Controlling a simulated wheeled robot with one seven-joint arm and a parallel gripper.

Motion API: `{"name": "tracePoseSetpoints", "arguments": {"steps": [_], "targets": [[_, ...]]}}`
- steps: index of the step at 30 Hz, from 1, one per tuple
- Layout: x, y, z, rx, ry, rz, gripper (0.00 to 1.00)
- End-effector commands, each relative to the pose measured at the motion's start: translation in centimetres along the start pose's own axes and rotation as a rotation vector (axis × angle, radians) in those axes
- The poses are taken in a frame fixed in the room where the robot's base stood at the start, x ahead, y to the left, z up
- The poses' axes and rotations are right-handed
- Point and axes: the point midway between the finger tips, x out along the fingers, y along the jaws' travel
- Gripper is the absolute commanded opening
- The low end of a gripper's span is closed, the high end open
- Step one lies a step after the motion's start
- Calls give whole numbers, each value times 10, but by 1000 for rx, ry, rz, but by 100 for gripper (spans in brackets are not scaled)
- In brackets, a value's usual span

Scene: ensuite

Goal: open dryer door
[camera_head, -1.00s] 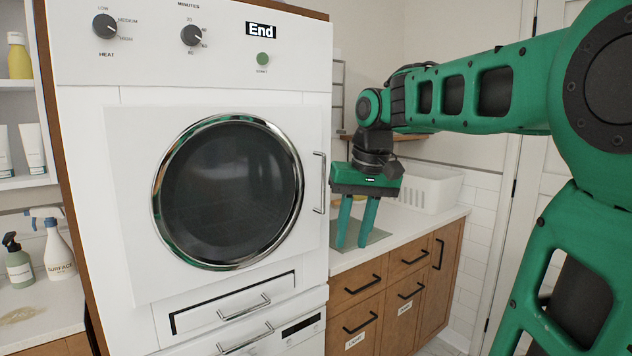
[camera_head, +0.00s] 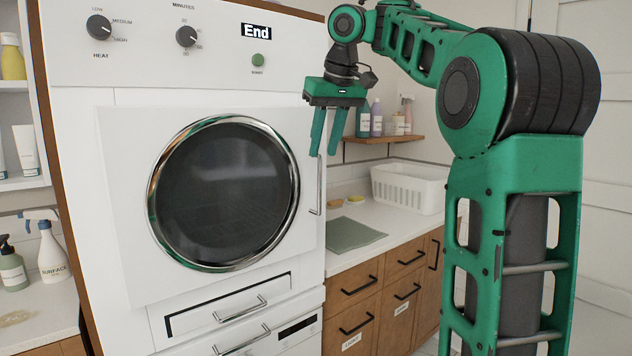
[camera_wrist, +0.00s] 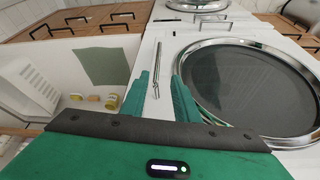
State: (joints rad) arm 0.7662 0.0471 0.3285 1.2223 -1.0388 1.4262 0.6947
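The dryer door (camera_head: 120,190) is a white panel with a round dark window in a chrome ring, and it is shut. Its vertical metal handle (camera_head: 319,186) is on the door's right edge. My gripper (camera_head: 327,154) is in front of and above the handle, pointing down, with its two green fingers apart and nothing between them. In the wrist view, the handle (camera_wrist: 157,68) shows beyond the gap between the fingertips (camera_wrist: 160,76), and the round window (camera_wrist: 250,80) is at the right. I cannot tell whether a finger touches the handle.
A counter right of the dryer holds a grey-green mat (camera_head: 350,234) and a white basket (camera_head: 408,188). A wall shelf (camera_head: 385,139) with several bottles is behind my gripper. Wooden drawers (camera_head: 352,290) are below.

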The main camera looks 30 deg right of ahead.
Motion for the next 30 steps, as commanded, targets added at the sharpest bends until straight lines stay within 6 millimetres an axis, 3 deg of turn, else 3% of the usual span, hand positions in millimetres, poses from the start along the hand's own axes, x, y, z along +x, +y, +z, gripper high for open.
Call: {"name": "tracePoseSetpoints", "arguments": {"steps": [17,26,30], "targets": [[19,3,3,0,3,2,28],[45,4,2,1,2,2,28],[69,4,1,1,0,0,28]]}}
